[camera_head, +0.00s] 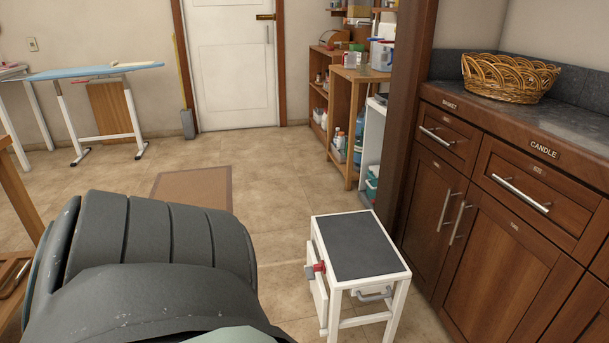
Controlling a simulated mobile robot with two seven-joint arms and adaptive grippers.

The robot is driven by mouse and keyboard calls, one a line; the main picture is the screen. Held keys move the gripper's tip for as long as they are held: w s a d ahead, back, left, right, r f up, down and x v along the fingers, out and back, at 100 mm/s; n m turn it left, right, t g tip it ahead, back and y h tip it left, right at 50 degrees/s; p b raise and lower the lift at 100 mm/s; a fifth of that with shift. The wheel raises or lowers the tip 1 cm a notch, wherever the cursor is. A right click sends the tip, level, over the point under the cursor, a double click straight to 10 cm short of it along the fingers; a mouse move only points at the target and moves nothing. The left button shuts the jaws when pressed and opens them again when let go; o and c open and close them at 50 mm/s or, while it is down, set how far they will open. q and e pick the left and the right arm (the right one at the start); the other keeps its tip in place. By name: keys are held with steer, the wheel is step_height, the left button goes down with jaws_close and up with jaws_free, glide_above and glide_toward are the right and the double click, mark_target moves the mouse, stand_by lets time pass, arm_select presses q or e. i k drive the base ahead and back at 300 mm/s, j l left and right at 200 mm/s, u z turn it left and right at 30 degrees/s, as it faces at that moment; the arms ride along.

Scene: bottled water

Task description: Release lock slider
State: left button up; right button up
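A small white-framed step stool (362,246) with a dark grey top stands on the tiled floor, right of the picture's centre. A red piece with a grey end (316,268) sticks out at the left side of its frame, a little below the top; it may be the lock slider, but it is too small to tell its position. A grey metal handle (374,295) shows under the top at the front. A large dark grey link of my own arm fills the lower left. Neither gripper is in view.
Wooden cabinets (500,230) with bar handles line the right, with a wicker basket (508,78) on the counter. Shelves (345,110), a white door (233,60) and a blue ironing board (95,72) stand behind. A brown mat (193,187) lies on mostly free floor.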

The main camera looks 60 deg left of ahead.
mark_target(321, 266)
steer(key=u, duration=1.75)
